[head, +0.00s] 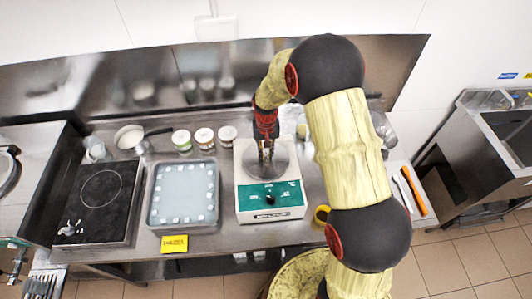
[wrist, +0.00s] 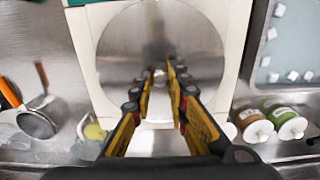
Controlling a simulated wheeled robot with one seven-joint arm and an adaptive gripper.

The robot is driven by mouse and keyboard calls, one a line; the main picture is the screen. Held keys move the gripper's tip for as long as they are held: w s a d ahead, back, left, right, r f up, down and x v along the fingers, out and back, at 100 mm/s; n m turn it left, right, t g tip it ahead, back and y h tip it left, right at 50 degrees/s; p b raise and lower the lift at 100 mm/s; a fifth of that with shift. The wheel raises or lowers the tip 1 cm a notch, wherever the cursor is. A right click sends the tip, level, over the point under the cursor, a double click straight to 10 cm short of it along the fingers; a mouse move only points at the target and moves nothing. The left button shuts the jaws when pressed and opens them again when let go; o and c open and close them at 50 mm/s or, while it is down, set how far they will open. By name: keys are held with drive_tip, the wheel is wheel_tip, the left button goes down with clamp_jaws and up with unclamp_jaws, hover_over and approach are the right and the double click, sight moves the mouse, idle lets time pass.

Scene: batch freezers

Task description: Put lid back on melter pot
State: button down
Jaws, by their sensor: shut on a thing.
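The melter pot (head: 241,190) is a white box with a green front panel and a black dial, standing on the steel counter. Its white top also shows in the wrist view (wrist: 238,45). The round steel lid (head: 279,170) lies over the pot's top and fills the middle of the wrist view (wrist: 120,50). My gripper (head: 266,150) points down over the lid's middle. Its fingers (wrist: 160,78) are closed on the small knob at the lid's centre. I cannot tell whether the lid rests flat on the pot or hangs slightly above it.
A tray with small white cubes (head: 152,215) and a black hot plate (head: 92,225) stand to the left. Several small tubs (head: 204,138) and a pan (head: 130,137) are behind them. A yellow note (head: 174,244) is at the front edge. An orange-handled tool (head: 414,190) lies right.

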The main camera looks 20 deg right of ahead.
idle(0.3)
drive_tip(key=c, duration=1.7)
unclamp_jaws()
drive_tip(key=o, duration=0.3)
drive_tip(key=shift+o, duration=1.2)
drive_tip(key=shift+r+p, duration=1.85)
drive_tip(key=shift+r, duration=1.7)
drive_tip(key=shift+c, duration=1.3)
drive_tip(key=c, duration=1.1)
